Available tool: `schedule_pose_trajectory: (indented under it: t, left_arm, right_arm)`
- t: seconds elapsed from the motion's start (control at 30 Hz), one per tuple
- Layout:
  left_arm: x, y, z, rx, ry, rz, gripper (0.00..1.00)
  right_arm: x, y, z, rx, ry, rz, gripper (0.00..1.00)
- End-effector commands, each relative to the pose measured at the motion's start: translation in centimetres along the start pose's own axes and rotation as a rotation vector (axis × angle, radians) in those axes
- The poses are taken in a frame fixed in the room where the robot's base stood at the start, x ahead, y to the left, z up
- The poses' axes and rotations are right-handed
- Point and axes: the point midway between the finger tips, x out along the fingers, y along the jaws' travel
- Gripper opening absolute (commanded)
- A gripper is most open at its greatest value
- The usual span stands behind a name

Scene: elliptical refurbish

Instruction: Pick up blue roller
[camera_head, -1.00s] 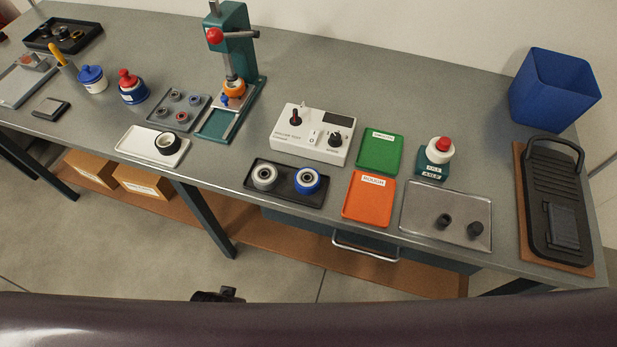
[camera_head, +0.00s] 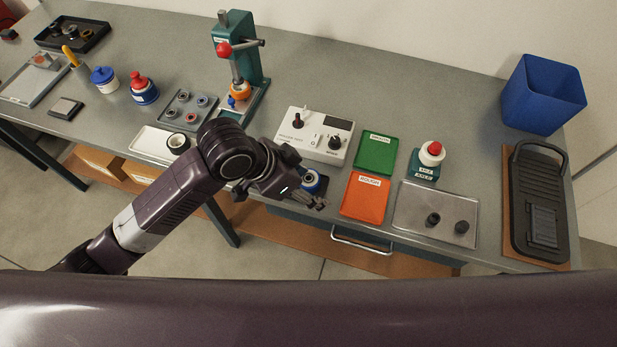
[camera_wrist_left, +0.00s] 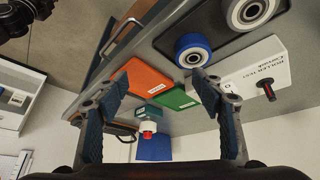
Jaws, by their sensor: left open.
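The blue roller (camera_head: 311,181) has a blue outer ring and a pale hub. It sits in a black tray, partly covered by my left gripper in the head view. The left wrist view shows the roller (camera_wrist_left: 193,50) whole, beyond the fingertips, beside a white-and-grey roller (camera_wrist_left: 250,12) in the black tray (camera_wrist_left: 222,46). My left gripper (camera_head: 303,188) is open, with its fingers spread near the blue roller. In the wrist view, the space between its fingers (camera_wrist_left: 168,88) is empty. My right gripper is not recognizable in either view.
A white tester box (camera_head: 317,137) stands behind the roller tray. A green tray (camera_head: 376,153) and orange tray (camera_head: 365,197) lie to its right. A metal tray (camera_head: 448,199) holds two dark pieces. A green press (camera_head: 240,50) stands behind the arm.

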Motion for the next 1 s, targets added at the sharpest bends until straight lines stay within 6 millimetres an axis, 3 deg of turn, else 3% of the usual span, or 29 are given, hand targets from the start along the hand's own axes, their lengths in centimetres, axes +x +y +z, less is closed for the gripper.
schedule_pose_trajectory:
  t: [0.23,0.47,1.0]
  left_arm:
    - [-1.1,-3.6,-0.3,0.112,-0.11,0.015,0.62]
    - [-1.3,-4.8,0.1,0.123,-0.148,0.021,0.62]
    - [5.0,-5.5,0.8,0.122,-0.147,0.022,0.62]
  right_arm:
    - [0.0,0.0,0.0,-0.001,0.0,0.0,0.21]
    - [-0.1,0.0,0.0,-0.001,0.0,0.0,0.21]
    - [-2.6,0.0,-0.2,-0.002,0.0,0.0,0.21]
